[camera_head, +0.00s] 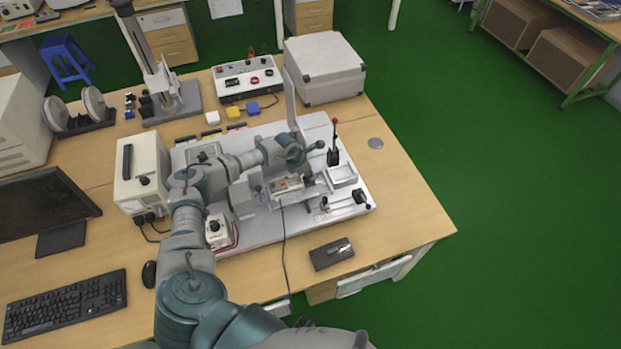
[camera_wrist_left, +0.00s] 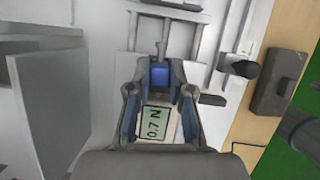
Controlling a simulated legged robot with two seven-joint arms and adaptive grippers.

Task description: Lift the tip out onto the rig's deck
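The rig's pale deck (camera_head: 258,232) lies on the wooden bench. On it sits a force gauge (camera_head: 287,185); its display (camera_wrist_left: 155,123) reads 0.7 N in the left wrist view. A thin grey rod runs on from the blue piece, away from the gauge. I cannot tell whether it is still joined to the gauge. In the head view my left arm hides much of this spot. My right gripper is not in view.
A black lever with a red knob (camera_head: 334,142) stands on the deck's far side. An open-topped tray (camera_head: 342,175) and a crank knob (camera_head: 360,197) are right of the gauge. A dark block (camera_head: 331,254) lies in front of the deck. A cable hangs from the gauge.

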